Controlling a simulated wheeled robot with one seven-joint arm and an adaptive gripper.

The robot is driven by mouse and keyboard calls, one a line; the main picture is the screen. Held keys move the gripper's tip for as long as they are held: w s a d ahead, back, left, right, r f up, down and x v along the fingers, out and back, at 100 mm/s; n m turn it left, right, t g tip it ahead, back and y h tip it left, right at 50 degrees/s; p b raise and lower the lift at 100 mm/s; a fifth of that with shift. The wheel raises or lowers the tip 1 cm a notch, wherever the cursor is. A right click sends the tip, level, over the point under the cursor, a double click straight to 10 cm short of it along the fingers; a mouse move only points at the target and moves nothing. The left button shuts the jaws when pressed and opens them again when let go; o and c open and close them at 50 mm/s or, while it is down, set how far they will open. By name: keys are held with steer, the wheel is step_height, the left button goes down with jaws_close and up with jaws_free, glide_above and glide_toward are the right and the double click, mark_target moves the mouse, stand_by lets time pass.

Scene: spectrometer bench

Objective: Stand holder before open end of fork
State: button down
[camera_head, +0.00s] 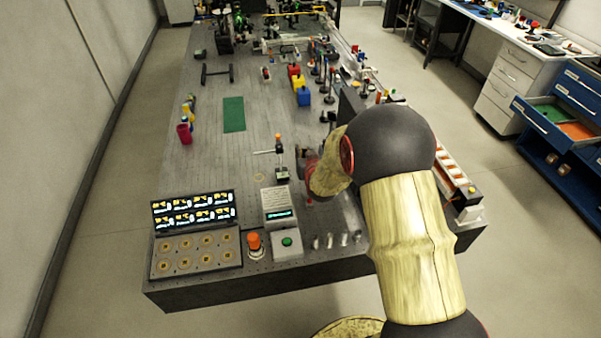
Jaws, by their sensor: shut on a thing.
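A slim upright post holder (279,160) with an orange top and a thin rod pointing left is in the middle of the bench's near half. My gripper (297,165) is just right of it, mostly hidden behind my bent wrist and forearm. It appears shut on the holder near its dark lower part. I cannot tell whether the holder's foot touches the bench. I cannot make out the fork clearly.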

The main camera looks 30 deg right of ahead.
steer(key=f, duration=0.6)
steer(key=shift+w+d+f+b, duration=0.1)
steer(key=shift+w+f+b, duration=0.1)
steer(key=shift+w+b, duration=0.15)
steer(key=shift+f, duration=1.75)
steer(key=shift+f+b, duration=0.15)
steer(key=shift+b, duration=0.15)
steer(key=c, duration=1.7)
jaws_free()
steer(key=shift+s, duration=0.1)
